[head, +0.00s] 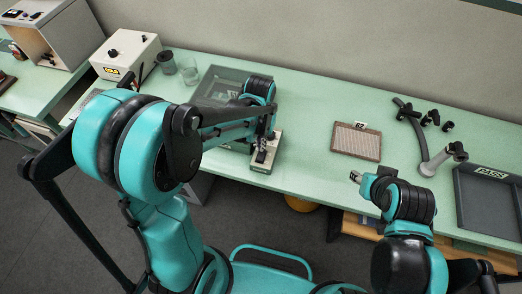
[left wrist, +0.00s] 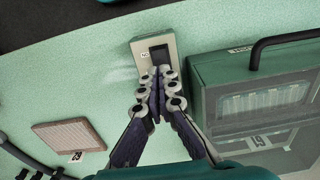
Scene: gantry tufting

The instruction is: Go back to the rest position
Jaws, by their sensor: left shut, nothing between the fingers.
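My left gripper (head: 266,138) is over the mint-green table, at a small pale box (head: 265,163) near the front edge. In the left wrist view my left gripper (left wrist: 158,76) is shut and empty, its fingertips at the black rocker switch (left wrist: 159,54) on the pale box (left wrist: 141,52). I cannot tell whether the tips touch the switch. My right gripper (head: 357,178) is at the table's front edge on the right, holding nothing that I can see; its fingers are too small to judge.
A glass-fronted green case (left wrist: 205,75) with a black handle stands beside the switch box. A brown woven panel (head: 357,142) lies mid-table. A grey PASS tray (head: 465,205) and a jointed stand (head: 432,166) are at right. A white box (head: 125,56) and cups (head: 188,72) are at back left.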

